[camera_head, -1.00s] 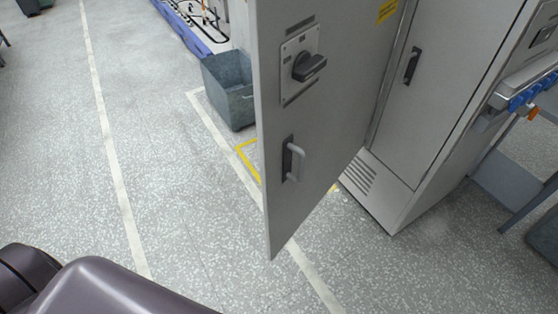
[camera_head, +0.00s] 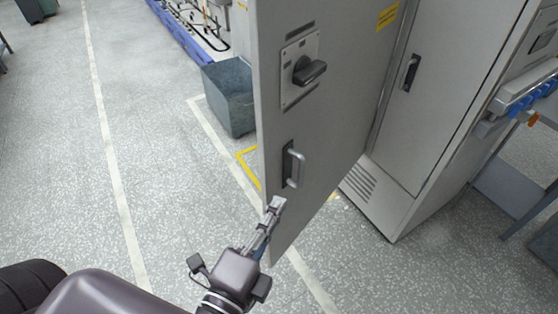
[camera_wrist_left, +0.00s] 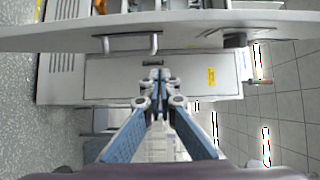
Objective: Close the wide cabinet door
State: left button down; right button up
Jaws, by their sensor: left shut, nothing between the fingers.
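The wide cabinet door (camera_head: 330,120) stands swung open from the grey cabinet, its outer face towards me. It bears a black rotary switch (camera_head: 308,70) and a light grey handle (camera_head: 294,165). My left gripper (camera_head: 277,203) is shut and empty, its tips in front of the door's lower part, just below the handle; I cannot tell whether they touch. In the left wrist view the fingers (camera_wrist_left: 157,76) are together, and the door (camera_wrist_left: 200,30) spans the top with its handle (camera_wrist_left: 130,42). My right gripper is not in view.
The cabinet's narrower door (camera_head: 440,90) is shut, with a vent (camera_head: 358,178) low beside it. A grey bin (camera_head: 230,95) stands on the floor behind the open door. A bench with blue items (camera_head: 530,95) is at the right.

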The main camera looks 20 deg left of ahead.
aim_at(279, 161)
pick_arm(q)
jog(key=w+a+p, duration=0.1)
jog(key=w+p, duration=0.1)
jog(key=w, duration=0.1)
jog(key=w+a+p, duration=0.1)
jog(key=w+p, duration=0.2)
jog(key=w, duration=0.1)
jog(key=w+a+r+p, duration=0.1)
jog(key=w+p, duration=0.2)
jog(key=w, duration=0.1)
jog(key=shift+a, duration=0.15)
jog(key=shift+w, duration=0.1)
